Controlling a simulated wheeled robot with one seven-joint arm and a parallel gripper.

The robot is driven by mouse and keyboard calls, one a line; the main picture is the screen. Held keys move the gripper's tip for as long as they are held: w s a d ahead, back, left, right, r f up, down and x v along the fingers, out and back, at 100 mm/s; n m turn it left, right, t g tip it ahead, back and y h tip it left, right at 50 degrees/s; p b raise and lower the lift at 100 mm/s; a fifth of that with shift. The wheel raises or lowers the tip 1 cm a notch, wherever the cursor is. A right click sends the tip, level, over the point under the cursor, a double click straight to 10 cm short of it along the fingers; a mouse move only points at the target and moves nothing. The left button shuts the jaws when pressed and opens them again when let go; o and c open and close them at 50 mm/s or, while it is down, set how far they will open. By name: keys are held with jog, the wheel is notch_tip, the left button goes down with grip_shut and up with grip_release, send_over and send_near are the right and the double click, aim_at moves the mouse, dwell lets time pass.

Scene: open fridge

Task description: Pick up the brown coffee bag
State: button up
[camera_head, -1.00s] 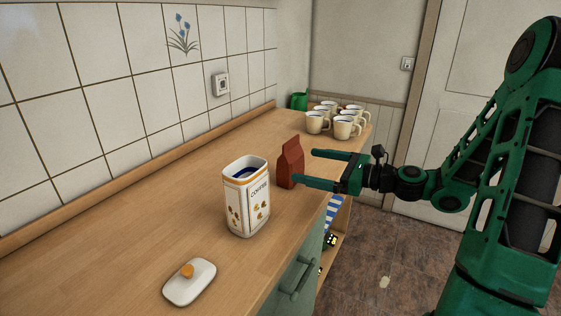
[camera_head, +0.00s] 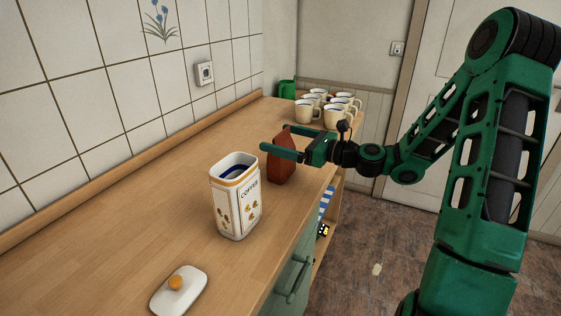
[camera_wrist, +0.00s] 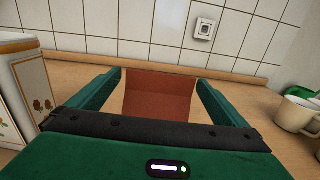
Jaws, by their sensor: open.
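The brown coffee bag (camera_head: 281,168) is reddish-brown and stands on the wooden counter, behind and to the right of the coffee canister. My gripper (camera_head: 284,143) is open at the bag's upper part, reaching in from the right. In the head view one finger crosses in front of the bag and hides some of it. In the wrist view the bag (camera_wrist: 158,97) lies between the two open fingers, with a gap showing at its left side. I cannot tell whether the right finger touches it.
An open white COFFEE canister (camera_head: 236,199) stands on the counter (camera_head: 120,210), near the bag. Its lid (camera_head: 178,292) with an orange knob lies in front. Several cream mugs (camera_head: 308,111) and a green container (camera_head: 287,89) stand at the back. The counter's left side is clear.

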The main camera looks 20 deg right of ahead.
jog(key=x, duration=0.4)
jog(key=shift+w+a, duration=0.1)
jog(key=shift+w, duration=0.05)
jog(key=c, duration=1.6)
jog(key=shift+o, duration=0.2)
notch_tip(320, 180, up, 10)
